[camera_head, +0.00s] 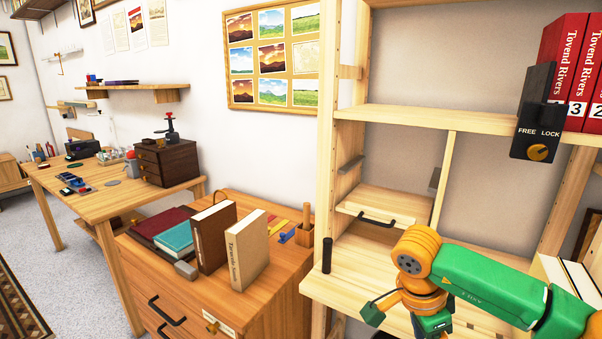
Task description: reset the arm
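My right arm (490,283), green with orange joints, comes in from the right edge and reaches over the lower part of the wooden shelf unit. It bends down at an orange joint. My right gripper (376,306) is near the bottom edge, small and partly hidden by the wrist; I cannot tell whether its fingers are open or shut. No held object is clearly visible there. My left arm and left gripper are out of view.
The shelf unit (440,117) holds red binders (570,75) and a black FREE/LOCK box (537,125). A black-handled drawer (390,207) sits behind my arm. At left, a wooden cabinet (190,300) carries upright books (246,250). A desk (90,195) stands farther back.

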